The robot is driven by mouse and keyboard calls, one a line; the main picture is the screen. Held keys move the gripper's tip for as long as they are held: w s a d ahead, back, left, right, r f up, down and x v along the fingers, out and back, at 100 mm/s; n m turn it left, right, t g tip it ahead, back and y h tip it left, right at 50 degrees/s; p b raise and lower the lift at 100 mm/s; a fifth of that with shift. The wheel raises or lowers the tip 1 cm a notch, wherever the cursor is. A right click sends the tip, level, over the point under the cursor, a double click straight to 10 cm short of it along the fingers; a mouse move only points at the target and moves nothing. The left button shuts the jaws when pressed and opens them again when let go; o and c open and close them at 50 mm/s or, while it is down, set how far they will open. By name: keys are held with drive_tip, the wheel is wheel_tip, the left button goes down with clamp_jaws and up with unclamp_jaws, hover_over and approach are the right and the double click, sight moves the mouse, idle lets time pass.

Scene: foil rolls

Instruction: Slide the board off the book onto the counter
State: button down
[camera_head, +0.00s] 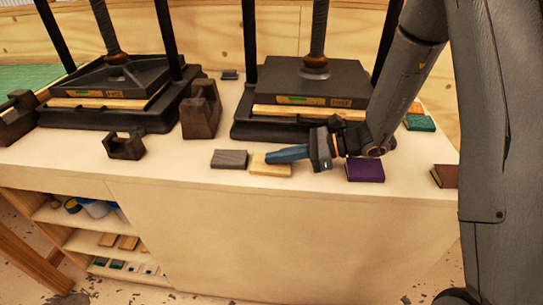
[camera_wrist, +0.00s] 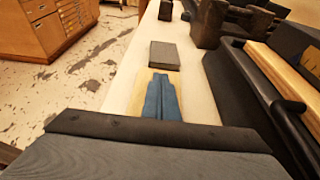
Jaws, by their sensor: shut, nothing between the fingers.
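My gripper (camera_head: 277,156) has blue fingers, shut with nothing between them. They reach left over a pale yellow flat block (camera_head: 268,169) near the counter's front edge. In the wrist view the shut fingers (camera_wrist: 163,82) lie over this pale block (camera_wrist: 139,97) and hide much of it; I cannot tell whether they touch it. A grey book-like block (camera_head: 229,158) lies just left of it, and ahead of the fingertips in the wrist view (camera_wrist: 165,55). A pale board (camera_head: 300,112) lies in the right press. I cannot tell which piece is the task's board or book.
Two black presses, left (camera_head: 110,80) and right (camera_head: 310,80), stand behind on the pale counter (camera_head: 190,185). Dark weights (camera_head: 201,108) stand between them. Purple (camera_head: 365,171), brown (camera_head: 446,176) and teal (camera_head: 420,123) blocks lie to the right. The counter's front edge is close.

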drive_tip(key=shift+s+d+f, duration=0.15)
drive_tip(key=shift+d+f, duration=0.05)
drive_tip(key=shift+f, duration=0.35)
drive_tip(key=shift+r+p, duration=0.75)
drive_tip(key=shift+r, duration=0.1)
